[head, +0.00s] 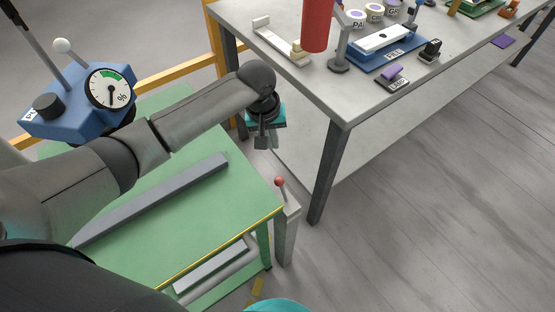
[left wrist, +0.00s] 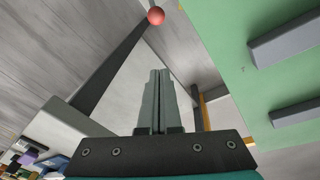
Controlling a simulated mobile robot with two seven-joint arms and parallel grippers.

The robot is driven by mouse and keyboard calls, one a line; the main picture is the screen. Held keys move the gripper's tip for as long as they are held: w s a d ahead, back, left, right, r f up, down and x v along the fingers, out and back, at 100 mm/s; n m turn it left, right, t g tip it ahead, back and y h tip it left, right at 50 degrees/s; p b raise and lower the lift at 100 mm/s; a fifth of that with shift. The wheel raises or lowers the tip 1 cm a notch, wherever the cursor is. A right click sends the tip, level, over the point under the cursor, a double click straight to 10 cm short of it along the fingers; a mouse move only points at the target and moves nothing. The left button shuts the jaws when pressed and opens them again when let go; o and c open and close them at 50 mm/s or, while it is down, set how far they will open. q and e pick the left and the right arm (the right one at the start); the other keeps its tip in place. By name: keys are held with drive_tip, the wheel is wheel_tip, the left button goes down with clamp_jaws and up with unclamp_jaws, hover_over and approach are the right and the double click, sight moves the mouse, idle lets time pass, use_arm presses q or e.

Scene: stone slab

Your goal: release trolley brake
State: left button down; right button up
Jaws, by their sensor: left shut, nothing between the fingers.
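The green trolley (head: 185,215) stands at the left in the head view. It also shows at the right in the left wrist view (left wrist: 235,50). A small lever with a red ball knob (head: 280,181) stands on a pale post at the trolley's right corner. In the left wrist view the red knob (left wrist: 156,15) is at the top, beyond the fingertips. My left gripper (head: 261,145) is shut and empty, above and apart from the knob. Its closed fingers (left wrist: 157,75) point towards the knob in the left wrist view. My right gripper is not in view.
A grey slab (head: 155,200) lies on the trolley top. A blue gauge box (head: 70,110) is at the upper left. A grey table (head: 300,90) with a red cylinder (head: 317,25) and labelled items stands behind. The floor (head: 430,210) at right is clear.

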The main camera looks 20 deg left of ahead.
sight(282, 190)
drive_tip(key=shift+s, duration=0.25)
use_arm(q)
wheel_tip(282, 190, down, 9)
drive_tip(key=s+d+b, duration=0.2)
drive_tip(key=b, duration=0.2)
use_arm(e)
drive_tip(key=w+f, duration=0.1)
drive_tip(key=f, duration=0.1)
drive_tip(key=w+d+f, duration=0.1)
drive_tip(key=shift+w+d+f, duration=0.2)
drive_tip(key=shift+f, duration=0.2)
